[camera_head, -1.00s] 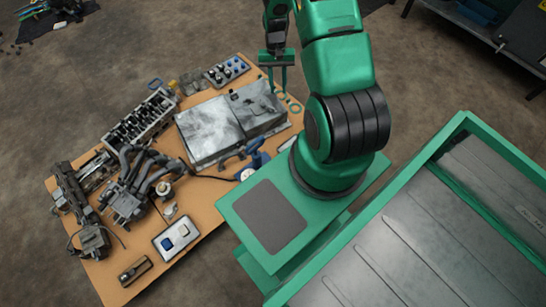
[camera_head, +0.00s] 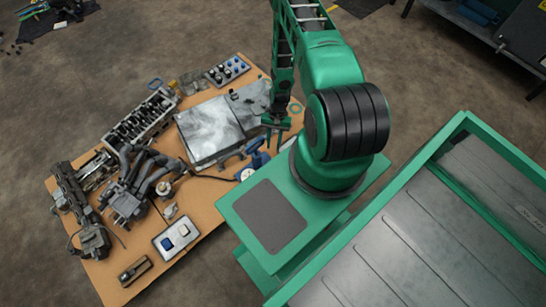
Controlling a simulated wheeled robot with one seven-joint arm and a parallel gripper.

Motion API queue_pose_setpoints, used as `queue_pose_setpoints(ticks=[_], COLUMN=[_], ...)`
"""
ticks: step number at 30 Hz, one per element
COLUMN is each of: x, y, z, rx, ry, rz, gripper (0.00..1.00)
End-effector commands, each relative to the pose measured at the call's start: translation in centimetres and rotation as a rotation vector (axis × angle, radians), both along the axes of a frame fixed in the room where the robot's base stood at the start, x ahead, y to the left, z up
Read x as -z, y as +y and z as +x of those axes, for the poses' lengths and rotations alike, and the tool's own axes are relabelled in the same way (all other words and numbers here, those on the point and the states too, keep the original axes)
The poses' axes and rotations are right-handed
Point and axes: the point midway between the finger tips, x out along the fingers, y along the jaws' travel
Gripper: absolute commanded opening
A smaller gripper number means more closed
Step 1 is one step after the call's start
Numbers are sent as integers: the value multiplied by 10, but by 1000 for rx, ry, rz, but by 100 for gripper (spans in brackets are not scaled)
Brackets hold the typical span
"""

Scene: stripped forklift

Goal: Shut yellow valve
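I cannot make out a yellow valve anywhere in the head view. My gripper (camera_head: 274,140) points down over the right part of the workbench, by the near right corner of a grey metal case. Its two fingers look apart, with nothing visible between them. Its height above the bench is hard to judge. My green arm hides part of the bench's right end.
The orange workbench (camera_head: 205,212) carries the grey metal case (camera_head: 208,128), a blue tool (camera_head: 258,157), an engine block (camera_head: 140,118), dark manifold pipes (camera_head: 128,190) and a tray (camera_head: 176,240) with blue and white items. Brown floor (camera_head: 120,45) behind the bench is mostly clear.

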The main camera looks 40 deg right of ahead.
Motion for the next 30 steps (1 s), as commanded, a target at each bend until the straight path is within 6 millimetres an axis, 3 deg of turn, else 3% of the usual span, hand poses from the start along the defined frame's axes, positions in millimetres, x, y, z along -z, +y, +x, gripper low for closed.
queue_pose_setpoints(ticks=[9,15,29,30], x=[52,74,83,83], y=[17,24,27,27], z=[-14,-20,-22,-22], rx=[0,0,-1,-1], ry=[2,1,0,0], rz=[1,1,0,0], gripper=[27,27,27,20])
